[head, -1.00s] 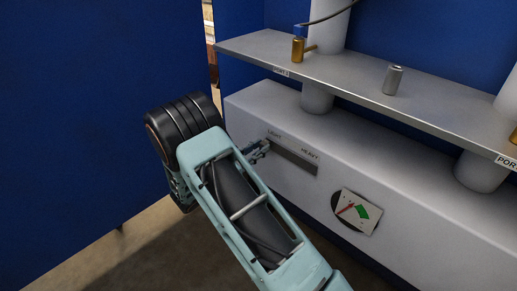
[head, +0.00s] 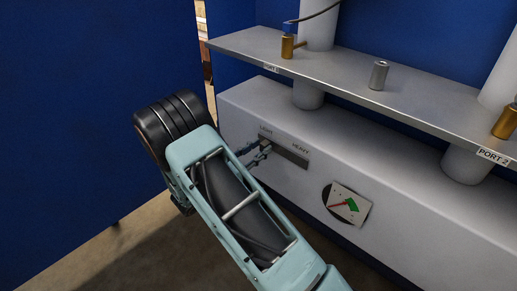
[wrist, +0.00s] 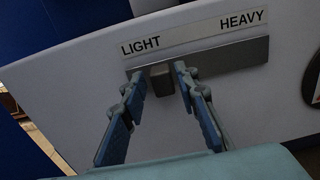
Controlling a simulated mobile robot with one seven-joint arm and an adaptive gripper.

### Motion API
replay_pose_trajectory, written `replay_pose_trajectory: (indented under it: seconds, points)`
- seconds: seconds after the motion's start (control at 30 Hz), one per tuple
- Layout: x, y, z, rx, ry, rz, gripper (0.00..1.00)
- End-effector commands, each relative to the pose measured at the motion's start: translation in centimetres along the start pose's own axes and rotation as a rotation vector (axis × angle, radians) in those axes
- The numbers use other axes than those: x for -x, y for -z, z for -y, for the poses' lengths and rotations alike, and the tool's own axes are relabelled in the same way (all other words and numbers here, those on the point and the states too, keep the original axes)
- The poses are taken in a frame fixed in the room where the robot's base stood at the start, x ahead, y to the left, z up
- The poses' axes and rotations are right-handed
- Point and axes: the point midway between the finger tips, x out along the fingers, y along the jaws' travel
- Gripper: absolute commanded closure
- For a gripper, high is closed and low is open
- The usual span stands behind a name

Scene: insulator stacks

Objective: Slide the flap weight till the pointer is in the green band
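The flap weight (wrist: 161,80) is a small grey block in a slot on the white cabinet front, nearer the LIGHT end than the HEAVY end. In the wrist view my gripper (wrist: 159,76) is open, with one finger on each side of the block. A gap shows at the left finger; the right finger is close to the block, and contact there is unclear. In the head view my gripper (head: 257,154) is at the slot's left part. The dial (head: 335,193) has a red pointer (head: 338,205) and a green band (head: 352,205). The pointer's tip is near the band; I cannot tell whether it is inside.
A metal shelf (head: 335,75) with a grey cylinder (head: 379,74) and brass fittings (head: 288,46) overhangs the cabinet (head: 410,215). A blue wall (head: 80,100) stands at left.

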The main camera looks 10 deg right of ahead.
Motion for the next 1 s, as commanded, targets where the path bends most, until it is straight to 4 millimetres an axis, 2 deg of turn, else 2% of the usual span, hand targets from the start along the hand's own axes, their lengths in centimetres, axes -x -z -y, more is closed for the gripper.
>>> replay_pose_trajectory:
  seconds: [0.3, 0.43, 0.57, 0.8, 1.0]
  points:
    - [0.0, 0.0, 0.0, 0.0, 0.0, 0.001, 0.64]
    - [0.9, 0.0, -0.1, 0.0, -0.002, 0.001, 0.64]
    - [3.2, 0.0, -0.1, 0.0, -0.004, 0.0, 0.64]
    - [8.4, 0.0, -0.1, 0.0, -0.004, 0.001, 0.64]
    - [11.2, 0.0, -0.1, 0.0, -0.002, 0.001, 0.64]
